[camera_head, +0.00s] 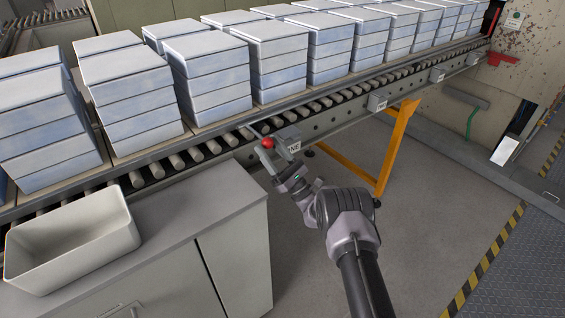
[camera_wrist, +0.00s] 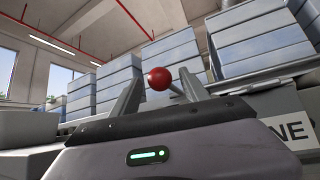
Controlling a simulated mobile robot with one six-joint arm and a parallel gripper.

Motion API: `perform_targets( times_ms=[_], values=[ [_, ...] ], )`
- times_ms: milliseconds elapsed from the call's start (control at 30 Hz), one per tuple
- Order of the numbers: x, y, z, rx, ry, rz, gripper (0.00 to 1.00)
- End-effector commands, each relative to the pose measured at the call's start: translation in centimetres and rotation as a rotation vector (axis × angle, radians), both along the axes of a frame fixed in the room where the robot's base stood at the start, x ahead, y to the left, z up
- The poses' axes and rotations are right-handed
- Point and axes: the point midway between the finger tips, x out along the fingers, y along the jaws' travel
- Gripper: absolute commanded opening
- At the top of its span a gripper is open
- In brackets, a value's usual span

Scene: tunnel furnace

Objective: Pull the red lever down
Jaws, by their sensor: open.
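The lever has a round red knob (camera_head: 268,143) and stands at the near side of the roller conveyor. In the wrist view the red knob (camera_wrist: 159,78) shows between my two fingers, with a thin grey rod running to its right. My gripper (camera_head: 277,157) is open, with its fingers around or just short of the knob. In the wrist view my gripper (camera_wrist: 160,88) has a finger on either side of the knob, with gaps visible. I cannot tell whether a finger touches it. The lever's base is mostly hidden.
The roller conveyor (camera_head: 232,139) carries several stacks of blue-grey slabs (camera_head: 210,75). A grey cabinet (camera_head: 235,245) with an empty white bin (camera_head: 75,243) stands at the left. An orange support leg (camera_head: 395,145) is right of my gripper. The floor beyond my arm is clear.

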Motion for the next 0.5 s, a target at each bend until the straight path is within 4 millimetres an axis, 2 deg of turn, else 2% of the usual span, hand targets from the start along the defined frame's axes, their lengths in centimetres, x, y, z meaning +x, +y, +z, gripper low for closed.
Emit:
perform_targets(
  times_ms=[233, 300, 500],
  values=[
    [-3.3, -4.2, -4.8, 0.002, 0.008, -0.004, 0.53],
    [-4.3, -5.3, -5.5, 0.002, 0.007, -0.004, 0.53],
    [-6.4, -7.7, -9.2, 0.002, 0.003, -0.004, 0.53]
  ],
)
